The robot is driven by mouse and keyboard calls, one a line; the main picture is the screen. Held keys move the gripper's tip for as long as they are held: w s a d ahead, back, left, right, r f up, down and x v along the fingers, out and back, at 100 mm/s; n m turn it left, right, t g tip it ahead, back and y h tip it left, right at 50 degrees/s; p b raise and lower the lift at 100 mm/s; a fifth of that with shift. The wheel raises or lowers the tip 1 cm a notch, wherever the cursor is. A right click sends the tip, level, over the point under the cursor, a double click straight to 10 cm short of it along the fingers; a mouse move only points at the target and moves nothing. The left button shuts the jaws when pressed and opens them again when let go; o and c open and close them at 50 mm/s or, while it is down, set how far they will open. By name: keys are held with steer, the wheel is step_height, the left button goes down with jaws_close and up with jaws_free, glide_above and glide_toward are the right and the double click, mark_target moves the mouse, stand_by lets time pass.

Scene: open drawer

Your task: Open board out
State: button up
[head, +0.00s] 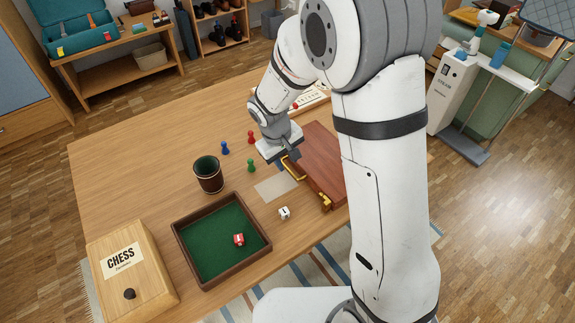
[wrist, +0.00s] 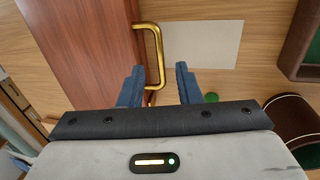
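The closed board (head: 318,152) is a reddish-brown wooden case lying on the table, partly hidden by my arm in the head view. It also fills the left of the wrist view (wrist: 75,40). A brass handle (head: 292,167) sticks out from its left side, and a brass clasp (head: 326,202) shows near its front corner. My gripper (wrist: 158,87) is open, with its blue fingers apart. In the wrist view the near end of the handle (wrist: 158,58) lies between the fingers, with gaps on both sides. Contact is not visible.
A pale card (head: 275,187) lies left of the board, with a white die (head: 284,213) nearby. A dice cup (head: 208,174), several pawns (head: 250,166), a green-lined tray (head: 187,258) and a chess box (head: 148,285) stand further left. The table's back left is clear.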

mark_target(289, 170)
steer(key=shift+x, duration=1.65)
steer(key=shift+c, duration=0.2)
jaws_close()
